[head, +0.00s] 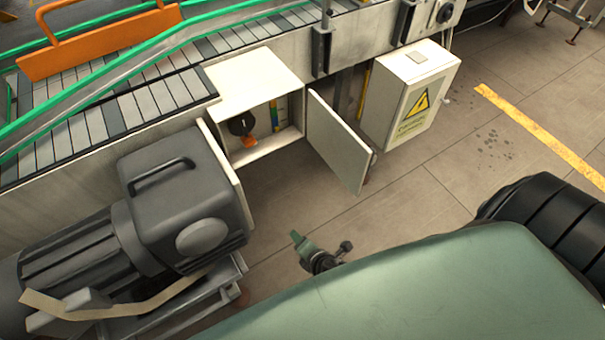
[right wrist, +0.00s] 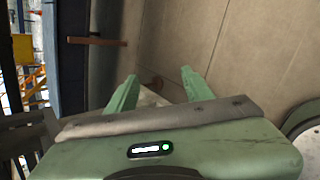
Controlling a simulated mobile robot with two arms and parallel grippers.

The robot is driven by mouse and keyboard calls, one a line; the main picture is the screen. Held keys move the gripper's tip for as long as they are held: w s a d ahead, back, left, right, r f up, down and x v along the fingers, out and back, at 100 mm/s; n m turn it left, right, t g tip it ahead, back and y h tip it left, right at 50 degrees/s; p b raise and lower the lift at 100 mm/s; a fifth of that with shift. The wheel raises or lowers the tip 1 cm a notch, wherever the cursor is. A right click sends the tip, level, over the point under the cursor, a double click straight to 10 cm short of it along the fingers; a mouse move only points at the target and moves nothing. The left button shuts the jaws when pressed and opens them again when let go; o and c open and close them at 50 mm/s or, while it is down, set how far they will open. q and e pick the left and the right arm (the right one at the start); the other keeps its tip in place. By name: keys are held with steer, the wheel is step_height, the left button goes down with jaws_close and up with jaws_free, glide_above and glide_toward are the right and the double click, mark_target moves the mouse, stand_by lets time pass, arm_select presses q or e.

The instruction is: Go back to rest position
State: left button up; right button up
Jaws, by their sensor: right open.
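My right gripper (right wrist: 156,80) shows in the right wrist view with two green fingers spread apart. The gap between them is empty, with floor visible beyond. In the head view, a large green part of my own body fills the bottom. A small green and dark piece (head: 318,256) sticks out beyond its edge; I cannot tell whether it belongs to a gripper. My left gripper is not seen in either view.
An open white cabinet (head: 265,72) stands by the conveyor (head: 150,100), its door (head: 337,140) swung out. A white box with a warning sign (head: 410,92) is to its right. A grey motor (head: 185,205) stands left.

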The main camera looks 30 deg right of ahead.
steer(key=s+d+f+m+g, duration=0.1)
steer(key=s+f+m+g, duration=0.1)
steer(key=s+f+m, duration=0.4)
steer(key=s+d+f+m+g, duration=0.1)
steer(key=s+f+m+g, duration=0.2)
steer(key=s, duration=1.1)
steer(key=s+d+f+m+g, duration=0.1)
steer(key=s+f+m+g, duration=0.2)
steer(key=s+f+m, duration=0.5)
steer(key=s+m, duration=0.2)
steer(key=m, duration=0.1)
steer(key=shift+s+d+f, duration=0.2)
steer(key=shift+s+f, duration=0.1)
steer(key=shift+f, duration=0.1)
